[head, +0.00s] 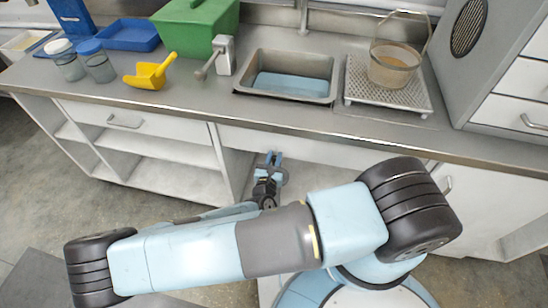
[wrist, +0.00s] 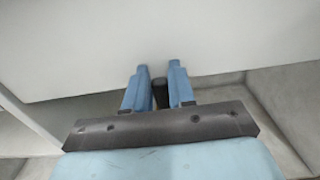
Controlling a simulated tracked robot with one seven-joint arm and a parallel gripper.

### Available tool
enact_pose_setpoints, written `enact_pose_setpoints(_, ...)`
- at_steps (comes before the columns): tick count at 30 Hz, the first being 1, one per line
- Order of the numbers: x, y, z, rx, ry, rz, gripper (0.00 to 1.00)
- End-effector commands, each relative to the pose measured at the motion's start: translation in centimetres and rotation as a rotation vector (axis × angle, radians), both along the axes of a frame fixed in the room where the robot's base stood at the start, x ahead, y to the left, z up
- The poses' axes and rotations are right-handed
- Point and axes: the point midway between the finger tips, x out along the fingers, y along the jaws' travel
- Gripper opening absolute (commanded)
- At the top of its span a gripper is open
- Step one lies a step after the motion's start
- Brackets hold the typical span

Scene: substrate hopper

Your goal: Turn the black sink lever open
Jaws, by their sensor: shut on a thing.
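My gripper (head: 272,160) is in front of the cabinet, below the counter's front edge and under the sink basin (head: 290,82). In the wrist view, its two blue fingers (wrist: 159,72) are closed around a small dark piece, which I take to be the black lever (wrist: 160,95). Only a short part of it shows between the fingers; the rest is hidden, and I cannot tell its angle. The basin is set in the grey counter and has a pale blue bottom.
The white panel (wrist: 160,35) spans the wrist view ahead of the fingers. On the counter stand a green box (head: 198,28), a yellow scoop (head: 148,76), jars, a blue tray (head: 128,35), a grey device with a handle (head: 223,55), and a bucket (head: 394,68) on a perforated tray (head: 378,98).

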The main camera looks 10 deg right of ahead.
Motion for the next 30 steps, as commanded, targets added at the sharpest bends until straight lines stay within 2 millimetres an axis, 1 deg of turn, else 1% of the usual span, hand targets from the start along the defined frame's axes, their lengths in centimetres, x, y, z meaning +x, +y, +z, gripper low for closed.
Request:
enact_pose_setpoints(1,0.0,0.0,0.0,0.000,0.000,0.000,0.08)
enact_pose_setpoints(3,0.0,0.0,0.0,0.000,0.000,0.000,0.02)
enact_pose_setpoints(4,0.0,0.0,0.0,0.000,0.000,0.000,0.00)
enact_pose_setpoints(13,0.0,0.0,0.0,0.000,0.000,0.000,0.00)
enact_pose_setpoints(14,0.0,0.4,0.0,0.003,0.000,0.000,0.00)
enact_pose_setpoints(20,0.0,0.1,0.0,-0.013,0.006,0.000,0.00)
enact_pose_setpoints(26,0.2,0.5,-0.1,-0.080,0.032,-0.002,0.00)
enact_pose_setpoints(30,0.5,1.0,-0.2,-0.170,0.065,-0.006,0.00)
